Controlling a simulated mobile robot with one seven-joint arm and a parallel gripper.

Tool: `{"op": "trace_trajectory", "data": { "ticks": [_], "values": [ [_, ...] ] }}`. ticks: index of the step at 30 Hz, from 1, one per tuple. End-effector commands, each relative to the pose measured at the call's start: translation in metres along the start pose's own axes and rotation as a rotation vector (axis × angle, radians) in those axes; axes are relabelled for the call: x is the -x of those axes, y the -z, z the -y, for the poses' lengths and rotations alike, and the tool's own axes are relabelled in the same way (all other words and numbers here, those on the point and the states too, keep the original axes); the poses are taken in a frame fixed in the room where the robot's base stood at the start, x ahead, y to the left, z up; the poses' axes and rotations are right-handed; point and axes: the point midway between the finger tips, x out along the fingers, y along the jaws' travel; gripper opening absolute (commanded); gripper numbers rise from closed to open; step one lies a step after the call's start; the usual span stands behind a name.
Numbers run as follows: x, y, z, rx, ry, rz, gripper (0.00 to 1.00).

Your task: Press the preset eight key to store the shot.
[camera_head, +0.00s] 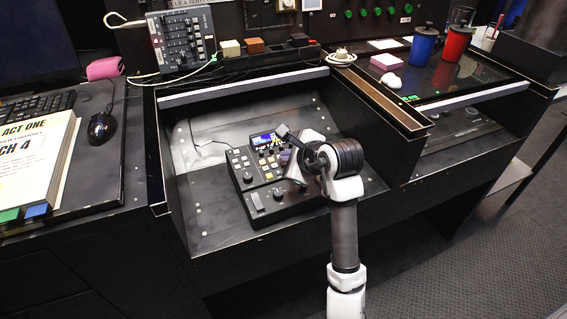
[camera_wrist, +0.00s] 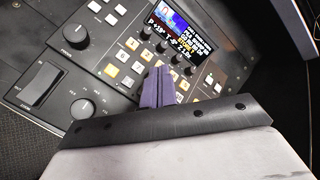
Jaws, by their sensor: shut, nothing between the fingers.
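The control console (camera_head: 285,209) sits in the recessed desk bay, with a lit screen (camera_head: 266,141), keys, knobs and a rocker. It fills the upper part of the wrist view (camera_wrist: 86,84). My gripper (camera_head: 285,157) is over the console's right half. In the wrist view its purple fingers (camera_wrist: 158,86) are shut together and empty, over the block of small keys below the screen (camera_wrist: 183,27). Pale keys (camera_wrist: 122,55) show left of the fingers and more keys (camera_wrist: 182,86) to their right. Some keys are hidden behind the fingers. I cannot read which key is preset eight, or tell whether the fingertips touch a key.
Knobs (camera_wrist: 76,34) and a rocker (camera_wrist: 40,83) stand up from the console's left side. The bay's raised side wall (camera_head: 385,125) is right of my arm. A mouse (camera_head: 102,127) and a book (camera_head: 35,160) lie on the left desk. Bare bay floor surrounds the console.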

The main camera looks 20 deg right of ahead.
Motion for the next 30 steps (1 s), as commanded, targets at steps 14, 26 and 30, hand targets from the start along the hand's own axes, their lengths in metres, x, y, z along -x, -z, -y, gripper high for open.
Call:
{"op": "trace_trajectory", "data": {
  "ticks": [14,26,30],
  "values": [
    [-0.002,0.0015,-0.0016,0.0,0.0,0.0,0.0],
    [-0.0042,0.0031,-0.0032,0.0,0.0,0.0,0.0],
    [-0.005,0.0037,-0.0038,0.0,-0.001,0.0,0.0]
  ]
}}
